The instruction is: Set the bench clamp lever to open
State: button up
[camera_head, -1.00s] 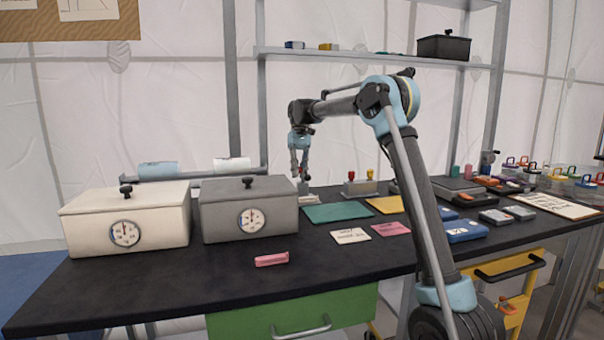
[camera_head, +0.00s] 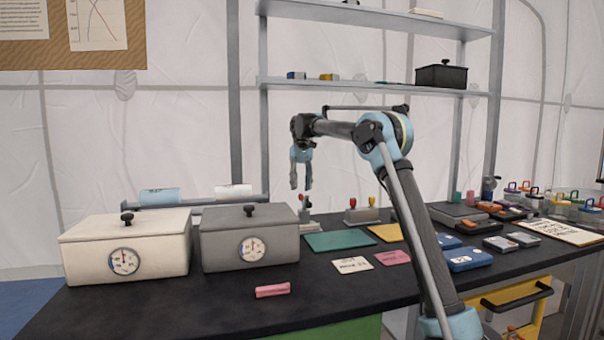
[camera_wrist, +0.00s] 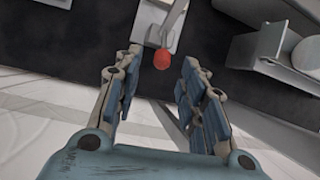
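The bench clamp (camera_head: 309,227) is a small pale block at the back of the bench, right of the grey box. Its lever, a thin arm with a red knob (camera_head: 305,197), stands up from it in the head view. In the wrist view the red knob (camera_wrist: 161,59) shows past the fingertips, between their lines, with the grey lever arm (camera_wrist: 172,22) running up from it. My gripper (camera_head: 301,187) points down just above the knob. Its fingers (camera_wrist: 156,82) are apart with nothing between them. Whether a finger touches the knob cannot be told.
A grey block (camera_head: 362,216) with red and yellow levers stands right of the clamp. The grey box (camera_head: 250,240) stands close on the left. Green (camera_head: 340,241) and yellow (camera_head: 387,233) mats lie in front. A rack with rolls (camera_head: 235,191) is behind the boxes.

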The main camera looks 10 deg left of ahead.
jog(key=v, duration=0.6)
jog(key=shift+w, duration=0.15)
